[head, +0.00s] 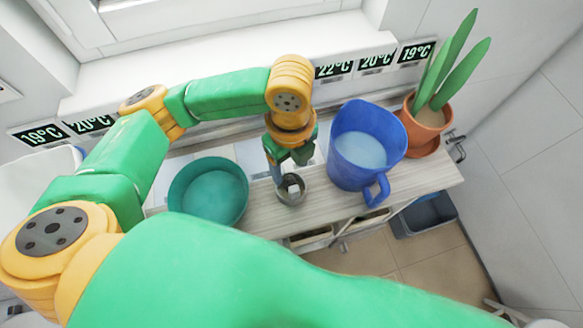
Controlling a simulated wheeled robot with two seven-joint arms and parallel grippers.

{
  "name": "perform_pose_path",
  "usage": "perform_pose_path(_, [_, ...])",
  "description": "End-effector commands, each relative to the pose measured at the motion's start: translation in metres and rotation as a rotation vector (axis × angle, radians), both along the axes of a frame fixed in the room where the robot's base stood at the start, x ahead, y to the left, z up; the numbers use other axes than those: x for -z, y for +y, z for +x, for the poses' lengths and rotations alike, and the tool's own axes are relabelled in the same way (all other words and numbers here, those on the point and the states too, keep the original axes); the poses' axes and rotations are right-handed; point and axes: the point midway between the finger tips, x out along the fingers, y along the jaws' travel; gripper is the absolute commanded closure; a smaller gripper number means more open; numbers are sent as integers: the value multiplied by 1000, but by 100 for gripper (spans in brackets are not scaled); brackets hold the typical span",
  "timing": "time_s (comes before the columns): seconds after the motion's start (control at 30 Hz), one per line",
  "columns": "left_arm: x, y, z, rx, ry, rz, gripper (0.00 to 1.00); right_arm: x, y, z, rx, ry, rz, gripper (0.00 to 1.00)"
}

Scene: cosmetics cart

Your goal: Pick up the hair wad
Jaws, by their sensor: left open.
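My left gripper (289,160) points down over the wooden top, open, just above and behind a small round grey metal cup (291,202). A small whitish piece (293,188) shows inside the cup. I cannot tell whether it is the hair wad, and nothing else in view is clearly a hair wad. A thin bluish-grey part (276,173) shows by the left fingertip, and I cannot tell what it is. The fingers look empty, but their tips are small and partly hidden. My right gripper is not in view.
A teal bowl (178,187) stands left of the cup. A blue jug (340,178) holding pale liquid stands close on the right, and a potted plant (426,129) beyond it. The wooden top (262,214) has a front edge near the cup. A dark bin (425,213) stands on the floor.

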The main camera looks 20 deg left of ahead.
Motion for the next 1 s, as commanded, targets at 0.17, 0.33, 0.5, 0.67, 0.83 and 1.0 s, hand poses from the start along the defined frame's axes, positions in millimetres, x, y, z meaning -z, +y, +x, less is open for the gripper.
perform_pose_path(0.17, [34, 4, 3, -3, 4, 0, 34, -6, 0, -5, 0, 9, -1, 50])
perform_pose_path(0.33, [46, 4, 4, -2, -3, -2, 34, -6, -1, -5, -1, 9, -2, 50])
perform_pose_path(0.5, [46, 3, 4, -2, -3, -3, 45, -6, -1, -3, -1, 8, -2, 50])
perform_pose_path(0.67, [46, 3, 4, -3, -3, -3, 88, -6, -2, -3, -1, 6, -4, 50])
perform_pose_path(0.83, [45, 3, 4, -3, -3, -3, 100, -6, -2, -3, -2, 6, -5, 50])
perform_pose_path(1.0, [45, 3, 4, -3, -3, -3, 100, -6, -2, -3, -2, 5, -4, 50])
